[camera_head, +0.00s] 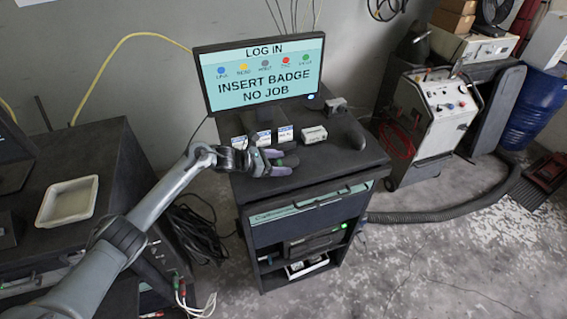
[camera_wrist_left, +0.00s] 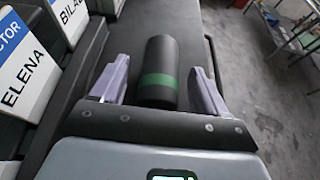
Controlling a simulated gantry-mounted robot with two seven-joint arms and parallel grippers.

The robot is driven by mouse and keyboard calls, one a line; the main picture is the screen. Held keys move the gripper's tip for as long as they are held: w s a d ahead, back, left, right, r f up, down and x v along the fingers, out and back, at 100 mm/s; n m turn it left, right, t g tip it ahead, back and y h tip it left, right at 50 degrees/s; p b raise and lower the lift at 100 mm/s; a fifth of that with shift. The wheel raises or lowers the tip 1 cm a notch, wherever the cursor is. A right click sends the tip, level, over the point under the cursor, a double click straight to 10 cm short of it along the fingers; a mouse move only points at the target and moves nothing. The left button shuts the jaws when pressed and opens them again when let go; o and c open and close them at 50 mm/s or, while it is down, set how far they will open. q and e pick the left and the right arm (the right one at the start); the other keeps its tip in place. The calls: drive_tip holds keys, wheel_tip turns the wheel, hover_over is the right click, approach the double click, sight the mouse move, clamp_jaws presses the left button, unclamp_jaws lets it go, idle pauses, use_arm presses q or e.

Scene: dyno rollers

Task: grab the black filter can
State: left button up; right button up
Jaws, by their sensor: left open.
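The black filter can (camera_wrist_left: 158,62) is a dark cylinder with a green band, lying on the dark cart top in the left wrist view. My left gripper (camera_wrist_left: 160,72) is open, with one purple finger on each side of the can and small gaps visible between. In the head view my left gripper (camera_head: 277,162) is low over the front left of the cart top (camera_head: 340,165), and the can (camera_head: 290,160) shows only as a small dark shape by the fingers. My right gripper is not in view.
Name badges in holders (camera_head: 264,138) stand behind the gripper, and show at left in the wrist view (camera_wrist_left: 28,78). A monitor (camera_head: 262,73) reads "INSERT BADGE NO JOB". A small white box (camera_head: 314,134) and a dark handheld device (camera_head: 338,106) are on the cart.

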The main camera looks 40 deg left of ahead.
use_arm(q)
drive_tip(key=c, duration=1.1)
drive_tip(key=shift+r, duration=0.2)
